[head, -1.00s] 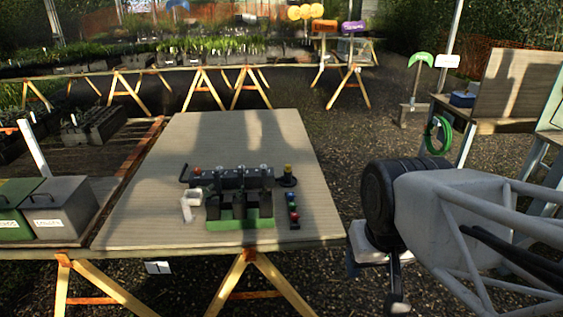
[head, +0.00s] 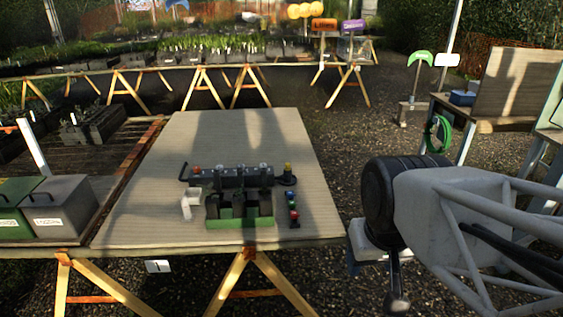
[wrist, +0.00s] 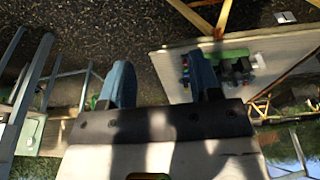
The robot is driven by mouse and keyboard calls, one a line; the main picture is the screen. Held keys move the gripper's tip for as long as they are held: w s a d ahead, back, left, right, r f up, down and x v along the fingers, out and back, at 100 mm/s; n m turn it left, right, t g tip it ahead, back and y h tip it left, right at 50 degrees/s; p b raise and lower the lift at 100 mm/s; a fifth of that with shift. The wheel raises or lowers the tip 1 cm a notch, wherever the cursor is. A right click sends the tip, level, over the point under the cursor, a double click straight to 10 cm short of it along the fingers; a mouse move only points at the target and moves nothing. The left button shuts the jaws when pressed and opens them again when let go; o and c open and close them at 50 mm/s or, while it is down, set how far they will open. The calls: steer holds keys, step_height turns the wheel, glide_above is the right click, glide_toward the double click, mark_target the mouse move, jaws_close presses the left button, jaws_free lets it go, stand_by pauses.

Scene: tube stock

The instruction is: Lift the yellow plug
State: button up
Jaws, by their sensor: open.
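The yellow plug (head: 288,168) is small and stands upright on a round black base (head: 287,181) on the table, at the right end of a dark block (head: 232,178) in the head view. I cannot make the plug out in the wrist view. My gripper (wrist: 162,75) shows two blue-grey fingers set wide apart, open with nothing between them. In the head view my arm is at the right, beyond the table's right edge and well apart from the plug.
A green-and-black holder (head: 239,222), a white angled piece (head: 190,206) and a strip with coloured knobs (head: 293,212) are near the plug. The table top (head: 235,130) is bare behind. Green and grey bins (head: 62,212) stand left.

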steer(key=w+r+n, duration=0.2)
steer(key=w+r, duration=0.1)
steer(key=w, duration=0.7)
steer(key=w+r+n, duration=0.2)
steer(key=w+r, duration=0.1)
steer(key=w, duration=0.7)
steer(key=n+g, duration=0.3)
steer(key=n, duration=0.8)
glide_above(288, 164)
step_height(288, 164, down, 28)
steer(key=shift+s, duration=0.1)
steer(key=shift+w+a+f, duration=0.1)
steer(key=shift+w+f, duration=0.25)
steer(key=shift+f, duration=0.05)
steer(key=shift+f, duration=1.3)
steer(key=shift+f, duration=0.15)
